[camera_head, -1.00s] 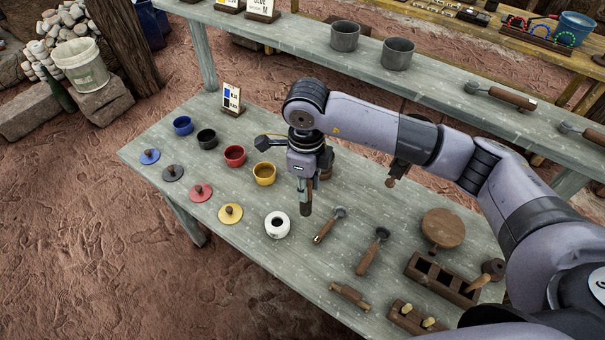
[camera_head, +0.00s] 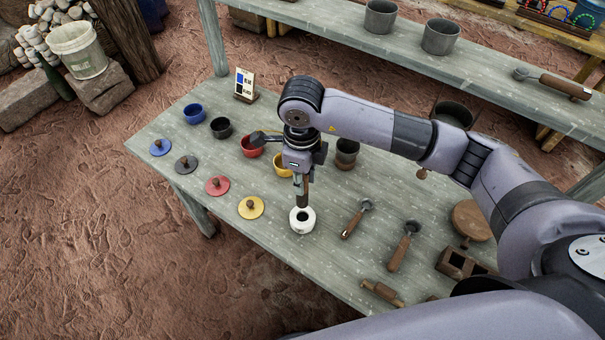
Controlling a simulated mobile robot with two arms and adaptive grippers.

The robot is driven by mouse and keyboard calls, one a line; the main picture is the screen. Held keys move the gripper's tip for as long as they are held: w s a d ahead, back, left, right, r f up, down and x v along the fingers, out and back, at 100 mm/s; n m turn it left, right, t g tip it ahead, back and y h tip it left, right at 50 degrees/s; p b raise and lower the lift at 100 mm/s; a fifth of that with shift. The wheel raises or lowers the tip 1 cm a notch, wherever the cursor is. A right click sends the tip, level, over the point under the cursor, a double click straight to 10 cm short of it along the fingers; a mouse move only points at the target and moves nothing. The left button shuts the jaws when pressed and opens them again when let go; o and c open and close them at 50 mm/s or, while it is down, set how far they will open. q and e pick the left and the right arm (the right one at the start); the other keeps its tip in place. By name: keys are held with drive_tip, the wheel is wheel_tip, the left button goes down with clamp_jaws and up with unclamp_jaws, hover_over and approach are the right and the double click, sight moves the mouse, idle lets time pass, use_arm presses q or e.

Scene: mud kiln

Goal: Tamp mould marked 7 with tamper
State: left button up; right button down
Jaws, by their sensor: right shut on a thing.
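My right gripper (camera_head: 300,182) points down over the work table and is shut on a brown wooden tamper (camera_head: 304,198). The tamper hangs upright. No number can be read on the white mould. The gripper's fingertips partly hide the top of the tamper. My left gripper is not in view.
Blue (camera_head: 194,113), black (camera_head: 221,127), red (camera_head: 253,146) and yellow (camera_head: 283,165) cups stand behind matching lids. A dark pot (camera_head: 346,153) stands behind the gripper. Two handled tools (camera_head: 357,219) (camera_head: 404,247) and a wooden block (camera_head: 464,265) lie to the right. A sign (camera_head: 244,84) stands behind.

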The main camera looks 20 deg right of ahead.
sight(303, 200)
drive_tip(key=shift+f, duration=0.6)
drive_tip(key=shift+f+b, duration=0.45)
drive_tip(key=shift+b, duration=0.25)
wheel_tip(303, 200, down, 4)
drive_tip(key=b, duration=0.3)
drive_tip(key=shift+b, duration=0.4)
drive_tip(key=shift+r+b, duration=0.1)
drive_tip(key=shift+b, duration=0.45)
drive_tip(key=shift+s+f+b, duration=0.1)
drive_tip(key=shift+f+b, duration=1.25)
drive_tip(key=shift+b, duration=0.1)
idle(0.8)
drive_tip(key=shift+r, duration=0.1)
idle(0.5)
